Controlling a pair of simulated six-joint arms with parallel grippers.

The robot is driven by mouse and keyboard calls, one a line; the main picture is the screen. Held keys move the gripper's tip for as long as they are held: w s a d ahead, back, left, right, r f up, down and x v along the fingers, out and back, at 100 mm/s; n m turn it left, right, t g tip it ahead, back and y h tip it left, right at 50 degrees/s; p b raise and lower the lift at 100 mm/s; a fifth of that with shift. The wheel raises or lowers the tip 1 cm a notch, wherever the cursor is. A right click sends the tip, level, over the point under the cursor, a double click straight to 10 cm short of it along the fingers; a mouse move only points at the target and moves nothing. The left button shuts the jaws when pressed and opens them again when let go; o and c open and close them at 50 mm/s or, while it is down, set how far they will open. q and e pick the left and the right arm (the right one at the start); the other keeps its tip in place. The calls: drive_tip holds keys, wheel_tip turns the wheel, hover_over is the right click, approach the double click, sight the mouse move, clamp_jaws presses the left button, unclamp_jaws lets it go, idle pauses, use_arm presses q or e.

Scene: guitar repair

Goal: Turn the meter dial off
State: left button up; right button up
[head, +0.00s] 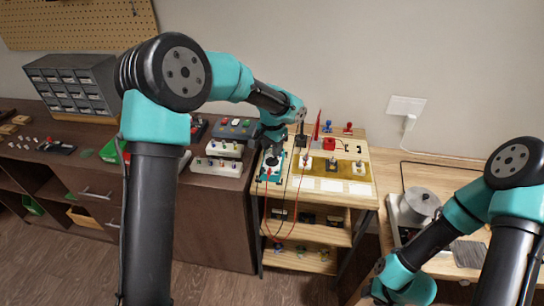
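The meter (264,177) is a small teal unit with a pale face and a dark dial. It lies at the left front of the light wooden bench, with red and black leads hanging from it. My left gripper (272,149) points down right over the meter, at its dial. The fingertips are small and dark here and hide part of the dial. I cannot tell whether they touch it or how the dial is set. My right gripper (388,292) is low at the right, away from the meter, partly cut off by the bottom edge.
Pedals (216,166) stand left of the meter on the dark cabinet. A board with knobs (333,167), a red block (329,144) and a thin upright red piece (317,125) lie to its right. A round metal pot (419,204) stands further right.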

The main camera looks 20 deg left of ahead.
sight(272, 159)
use_arm(q)
drive_tip(key=shift+f, duration=2.05)
drive_tip(key=shift+c, duration=0.2)
clamp_jaws()
